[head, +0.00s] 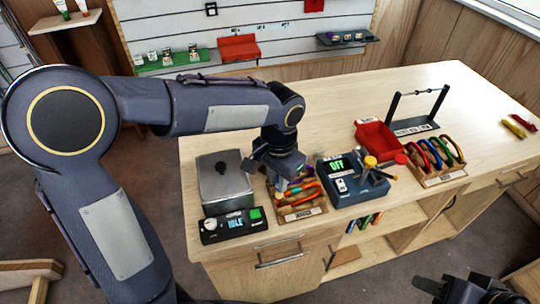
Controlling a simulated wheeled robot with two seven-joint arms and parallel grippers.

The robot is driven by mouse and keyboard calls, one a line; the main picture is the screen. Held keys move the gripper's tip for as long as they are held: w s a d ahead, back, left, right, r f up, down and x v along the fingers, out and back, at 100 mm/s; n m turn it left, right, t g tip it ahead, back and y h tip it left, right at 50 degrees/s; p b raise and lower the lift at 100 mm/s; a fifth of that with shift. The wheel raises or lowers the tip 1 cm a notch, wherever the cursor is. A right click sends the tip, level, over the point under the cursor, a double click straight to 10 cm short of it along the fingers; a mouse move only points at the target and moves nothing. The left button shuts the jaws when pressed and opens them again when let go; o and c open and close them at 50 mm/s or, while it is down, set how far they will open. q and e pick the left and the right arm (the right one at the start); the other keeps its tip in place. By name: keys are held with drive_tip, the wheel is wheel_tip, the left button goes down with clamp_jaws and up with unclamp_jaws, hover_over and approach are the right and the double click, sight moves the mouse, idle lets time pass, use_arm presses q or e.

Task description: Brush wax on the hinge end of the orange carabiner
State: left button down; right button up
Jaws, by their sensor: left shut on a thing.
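Several coloured carabiners stand in a wooden rack (445,178) at the right of the bench; the orange one (455,148) appears to be at its right end. I cannot make out its hinge end. My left gripper (284,182) reaches down over a wooden tray (304,211) of orange- and purple-handled tools, between the two machines. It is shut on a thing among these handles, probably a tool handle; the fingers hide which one. My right gripper (460,291) is partly in view at the bottom right, away from the bench; its jaws are unclear. I cannot identify the wax for certain.
A grey lidded box (224,184) with an IDLE panel stands left of the tray. A blue unit (345,187) showing OFF, with a yellow-topped part, stands right of it. A red bin (379,139) and a black bar stand (414,127) are behind. The bench's back is clear.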

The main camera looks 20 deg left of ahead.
use_arm(q)
wheel_tip(320, 180, up, 5)
drive_tip(key=p, duration=0.2)
drive_tip(key=shift+d+f+p, duration=0.1)
drive_tip(key=shift+f+p, duration=0.1)
drive_tip(key=shift+p, duration=0.2)
drive_tip(key=shift+r+p, duration=0.65)
drive_tip(key=shift+r, duration=0.15)
drive_tip(key=shift+r+p, duration=0.35)
drive_tip(key=shift+r, duration=0.7)
